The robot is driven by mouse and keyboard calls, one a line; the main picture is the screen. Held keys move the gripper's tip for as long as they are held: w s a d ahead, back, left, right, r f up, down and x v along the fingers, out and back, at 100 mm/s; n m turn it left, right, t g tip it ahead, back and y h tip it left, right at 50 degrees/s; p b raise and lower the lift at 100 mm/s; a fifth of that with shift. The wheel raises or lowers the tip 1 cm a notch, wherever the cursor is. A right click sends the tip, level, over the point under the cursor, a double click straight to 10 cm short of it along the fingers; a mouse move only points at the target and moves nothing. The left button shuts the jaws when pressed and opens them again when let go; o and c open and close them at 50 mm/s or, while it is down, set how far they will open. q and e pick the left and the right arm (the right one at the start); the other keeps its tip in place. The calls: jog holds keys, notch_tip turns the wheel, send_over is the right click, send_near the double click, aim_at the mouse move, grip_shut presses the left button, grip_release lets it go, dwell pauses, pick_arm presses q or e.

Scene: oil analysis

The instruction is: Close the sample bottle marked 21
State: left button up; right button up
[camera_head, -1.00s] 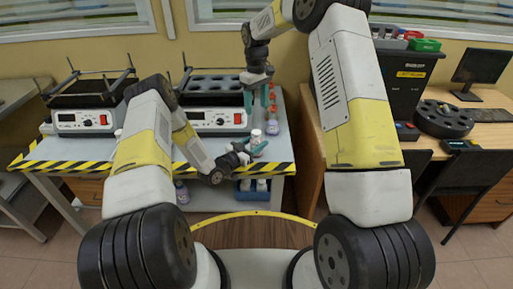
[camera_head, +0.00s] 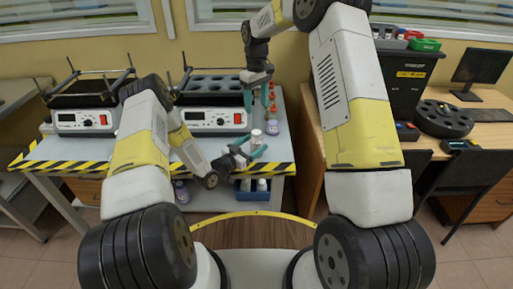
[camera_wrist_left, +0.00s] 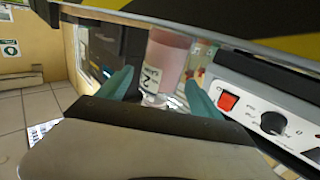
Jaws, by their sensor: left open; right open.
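In the head view, a small pale bottle (camera_head: 256,137) stands near the front right edge of the left table, at my left gripper (camera_head: 250,153). The left gripper is open. In the left wrist view, a pinkish bottle (camera_wrist_left: 168,55) with a white label appears tilted between and beyond the spread teal fingers of the left gripper (camera_wrist_left: 160,92). The label shows a 2; its other mark is hard to read. Its lower end in that picture is pale; I cannot tell whether it is capped. My right gripper (camera_head: 257,98) is open, fingers pointing down, above and behind the pale bottle.
Several bottles with red caps (camera_head: 272,106) and a purple bottle (camera_head: 272,128) stand along the table's right edge. Two heater units (camera_head: 212,119) with racks stand to the left. A blue crate (camera_head: 250,196) with bottles sits under the table. A striped strip marks the table's front edge.

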aim_at(252, 145)
pick_arm(q)
jog(key=v, duration=0.6)
jog(key=shift+w, duration=0.1)
